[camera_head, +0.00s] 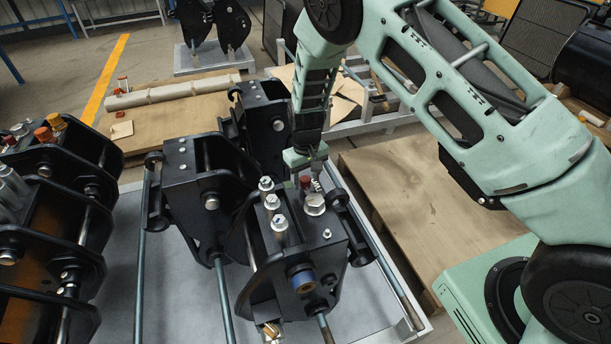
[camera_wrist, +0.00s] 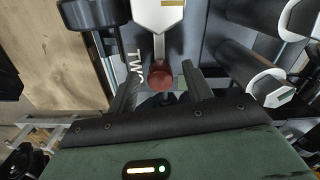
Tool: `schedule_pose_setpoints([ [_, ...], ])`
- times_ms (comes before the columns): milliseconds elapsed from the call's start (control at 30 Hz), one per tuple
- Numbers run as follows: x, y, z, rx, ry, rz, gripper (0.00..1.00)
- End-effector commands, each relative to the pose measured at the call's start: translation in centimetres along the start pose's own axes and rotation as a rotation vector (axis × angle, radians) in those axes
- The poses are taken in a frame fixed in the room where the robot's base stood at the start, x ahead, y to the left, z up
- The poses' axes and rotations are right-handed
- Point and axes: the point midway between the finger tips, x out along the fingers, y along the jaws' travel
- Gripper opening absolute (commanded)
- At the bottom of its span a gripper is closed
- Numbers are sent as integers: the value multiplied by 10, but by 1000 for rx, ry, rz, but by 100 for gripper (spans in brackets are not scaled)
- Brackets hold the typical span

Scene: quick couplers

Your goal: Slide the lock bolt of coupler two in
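Coupler two (camera_head: 325,262) is a black steel block on the grey pallet, with silver fittings on top. The letters "TW" show on it in the wrist view. A red knob (camera_head: 306,182) on its top sits just under my gripper (camera_head: 303,163). In the wrist view, the red knob (camera_wrist: 160,78) is at the end of a pale rod and lies between the two dark, parted fingers of my gripper (camera_wrist: 162,74). Gaps show on both sides of the knob. I cannot tell whether the fingers are level with it. Which part is the lock bolt's body is unclear.
Several silver cylinders (camera_head: 272,203) stand close to the left of my gripper. Another black coupler (camera_head: 205,190) stands left of coupler two, and more (camera_head: 55,200) fill the left edge. A wooden board (camera_head: 395,200) lies to the right, under my arm.

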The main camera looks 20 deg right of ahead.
Motion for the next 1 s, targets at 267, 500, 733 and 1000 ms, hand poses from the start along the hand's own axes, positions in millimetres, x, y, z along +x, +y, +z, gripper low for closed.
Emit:
schedule_pose_setpoints([
  [267, -4, 0, -2, 0, 4, 0, 50],
  [500, -44, 0, -2, -1, 9, -1, 50],
  [733, -99, 0, -2, 0, 8, -1, 50],
  [1000, -152, 0, -1, -1, 6, 0, 50],
])
